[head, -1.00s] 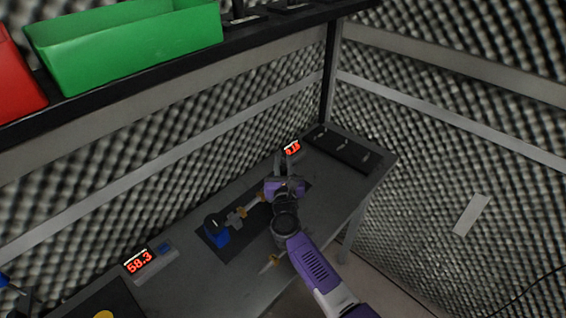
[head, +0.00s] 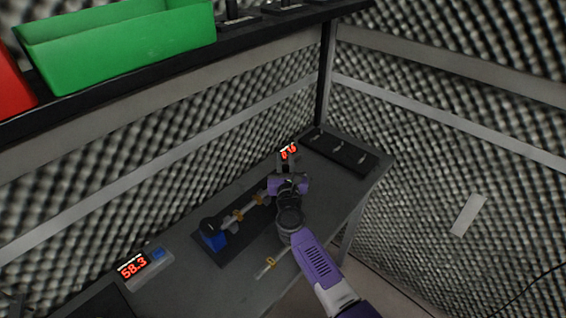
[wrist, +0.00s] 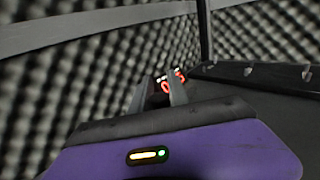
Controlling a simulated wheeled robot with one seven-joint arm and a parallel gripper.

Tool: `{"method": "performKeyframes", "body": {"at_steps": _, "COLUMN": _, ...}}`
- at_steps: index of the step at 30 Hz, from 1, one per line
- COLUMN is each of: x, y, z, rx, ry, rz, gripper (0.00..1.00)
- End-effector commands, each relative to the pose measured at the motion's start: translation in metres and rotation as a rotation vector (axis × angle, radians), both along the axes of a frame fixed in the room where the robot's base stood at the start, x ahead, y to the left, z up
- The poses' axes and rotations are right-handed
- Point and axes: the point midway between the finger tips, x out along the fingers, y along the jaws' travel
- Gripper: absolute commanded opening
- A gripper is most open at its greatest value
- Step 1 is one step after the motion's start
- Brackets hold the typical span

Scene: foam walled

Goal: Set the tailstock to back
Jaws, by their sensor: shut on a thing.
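A small lathe-like fixture lies on the bench, with a blue and black headstock (head: 213,234) at its left end. A pale bar with gold-coloured parts (head: 238,214) runs from it toward my gripper. My gripper (head: 287,160) is at the right end of the fixture, and its purple body covers that end. In the wrist view the grey fingers (wrist: 163,92) are close together. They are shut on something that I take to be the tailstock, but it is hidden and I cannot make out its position.
A red-digit display (head: 289,152) sits just behind the fingers. Another display (head: 133,267) stands at the left. A black panel with several small levers (head: 340,153) is at the right. A green bin (head: 120,45) is on the shelf above. Foam walls close in the bench.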

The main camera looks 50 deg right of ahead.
Motion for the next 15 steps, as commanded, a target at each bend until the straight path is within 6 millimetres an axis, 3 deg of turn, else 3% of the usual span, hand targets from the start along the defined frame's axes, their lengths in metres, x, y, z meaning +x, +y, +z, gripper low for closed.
{"method": "performKeyframes", "body": {"at_steps": 1, "x": -0.0019, "y": -0.0045, "z": 0.0007, "rx": 0.001, "ry": -0.002, "rz": -0.010, "gripper": 0.27}}
{"method": "performKeyframes", "body": {"at_steps": 4, "x": -0.0017, "y": -0.0042, "z": 0.0007, "rx": 0.001, "ry": -0.002, "rz": -0.009, "gripper": 0.43}}
{"method": "performKeyframes", "body": {"at_steps": 15, "x": -0.0044, "y": 0.0009, "z": 0.0004, "rx": 0.001, "ry": -0.002, "rz": -0.005, "gripper": 0.43}}
